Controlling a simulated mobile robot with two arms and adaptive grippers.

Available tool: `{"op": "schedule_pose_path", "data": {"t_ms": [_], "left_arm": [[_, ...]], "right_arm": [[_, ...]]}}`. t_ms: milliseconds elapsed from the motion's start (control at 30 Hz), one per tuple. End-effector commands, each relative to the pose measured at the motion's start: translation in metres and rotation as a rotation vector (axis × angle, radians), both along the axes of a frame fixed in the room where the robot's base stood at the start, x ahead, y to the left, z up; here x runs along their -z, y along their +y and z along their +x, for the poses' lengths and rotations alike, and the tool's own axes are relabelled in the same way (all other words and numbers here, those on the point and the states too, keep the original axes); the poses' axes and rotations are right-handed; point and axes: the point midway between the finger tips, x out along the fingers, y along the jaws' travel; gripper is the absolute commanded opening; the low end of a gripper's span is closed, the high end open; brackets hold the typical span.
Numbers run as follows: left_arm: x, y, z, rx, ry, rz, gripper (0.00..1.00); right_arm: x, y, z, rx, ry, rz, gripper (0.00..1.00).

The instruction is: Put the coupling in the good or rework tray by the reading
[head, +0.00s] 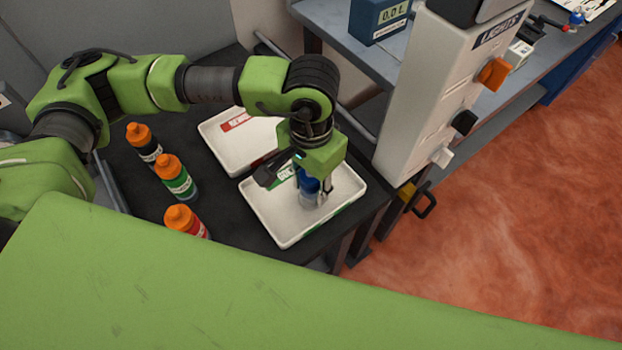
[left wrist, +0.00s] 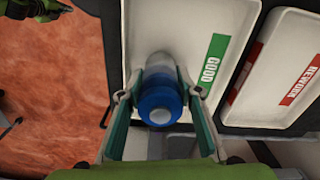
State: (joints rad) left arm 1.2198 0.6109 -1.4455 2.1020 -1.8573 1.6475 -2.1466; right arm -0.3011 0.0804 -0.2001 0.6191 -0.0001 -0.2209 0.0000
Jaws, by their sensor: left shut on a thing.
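The coupling (left wrist: 158,92), blue with a grey part, is between the fingers of my left gripper (left wrist: 160,98). In the head view the coupling (head: 309,190) shows under my left gripper (head: 314,196), over the white good tray (head: 286,236). The gripper is shut on it. I cannot tell whether the coupling touches the tray floor. The good tray (left wrist: 195,28) has a green GOOD label. The rework tray (head: 215,137), with a red label, lies beside it and also shows in the left wrist view (left wrist: 268,88). A display (head: 391,17) seems to read 0.0 with an unclear last character.
Several bottles with orange caps, one of them green (head: 178,181), stand left of the trays on the black table (head: 238,222). A tall panel (head: 433,90) marked LIGHTS, with switches, stands close to the right of the trays.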

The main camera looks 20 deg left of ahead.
Motion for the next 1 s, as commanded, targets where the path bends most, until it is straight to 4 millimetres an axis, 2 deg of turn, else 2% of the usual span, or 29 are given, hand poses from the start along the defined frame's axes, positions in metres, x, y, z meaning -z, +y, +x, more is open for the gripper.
{"op": "schedule_pose_path", "data": {"t_ms": [400, 433, 467, 800, 933, 1000], "left_arm": [[0.004, 0.0, 0.001, -0.001, -0.003, -0.001, 0.0], [0.003, 0.0, 0.0, -0.001, -0.001, 0.0, 0.4], [0.003, 0.0, 0.0, -0.001, -0.001, 0.0, 0.48], [0.002, 0.0, 0.0, -0.001, 0.0, 0.0, 0.49], [-0.003, 0.0, 0.0, -0.001, 0.0, -0.001, 0.49], [-0.009, -0.001, 0.001, -0.001, -0.004, -0.003, 0.49]], "right_arm": [[0.008, 0.002, 0.0, 0.001, -0.002, 0.002, 0.0], [0.006, 0.002, 0.0, 0.001, -0.002, 0.002, 0.0], [0.006, 0.002, 0.0, 0.001, -0.002, 0.002, 0.0], [0.005, 0.002, 0.001, 0.001, -0.003, 0.003, 0.0], [-0.002, 0.002, 0.001, 0.001, -0.003, 0.003, 0.0], [0.005, 0.002, 0.002, 0.001, -0.004, 0.002, 0.0]]}}
